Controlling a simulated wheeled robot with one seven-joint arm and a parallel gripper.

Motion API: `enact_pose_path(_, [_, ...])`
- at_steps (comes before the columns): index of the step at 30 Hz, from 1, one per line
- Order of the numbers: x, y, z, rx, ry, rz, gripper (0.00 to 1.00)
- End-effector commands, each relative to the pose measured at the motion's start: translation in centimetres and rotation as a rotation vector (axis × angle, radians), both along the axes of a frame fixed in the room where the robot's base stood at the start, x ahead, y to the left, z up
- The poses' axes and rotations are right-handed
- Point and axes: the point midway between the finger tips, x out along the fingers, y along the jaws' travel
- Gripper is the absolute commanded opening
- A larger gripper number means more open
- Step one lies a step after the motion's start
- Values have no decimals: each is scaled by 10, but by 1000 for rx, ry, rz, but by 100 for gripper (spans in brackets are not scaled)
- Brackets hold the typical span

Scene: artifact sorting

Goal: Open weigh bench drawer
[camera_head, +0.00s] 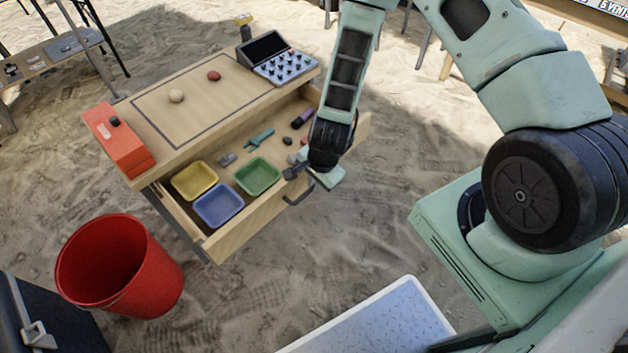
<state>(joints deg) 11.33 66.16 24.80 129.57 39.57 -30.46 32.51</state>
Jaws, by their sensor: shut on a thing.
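The weigh bench (160,136) is a wooden bench at the upper left of the head view. Its drawer (232,240) is pulled out toward me and its inside shows. A dark handle (298,197) sits on the drawer front. My gripper (297,184) is at the drawer front, by the handle, and is shut on the handle; the arm's wrist partly hides the contact. In the drawer are a yellow tray (179,194), a blue tray (212,222) and a green tray (263,190), with several small items behind them.
A red bucket (158,306) stands on the sand left of the drawer. A dark case (62,338) is at the lower left. Sand before the drawer is clear.

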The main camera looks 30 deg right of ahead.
Motion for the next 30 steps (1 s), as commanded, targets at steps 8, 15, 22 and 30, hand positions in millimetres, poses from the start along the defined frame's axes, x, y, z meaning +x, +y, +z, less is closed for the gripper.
enact_pose_path(8, [0, 0, 0, 1, 1, 0, 20])
enact_pose_path(15, [0, 0, 1, 0, 0, 0, 20])
enact_pose_path(22, [-3, -1, 26, -1, -2, 1, 20])
enact_pose_path(30, [-14, -5, 86, -2, -4, 3, 20])
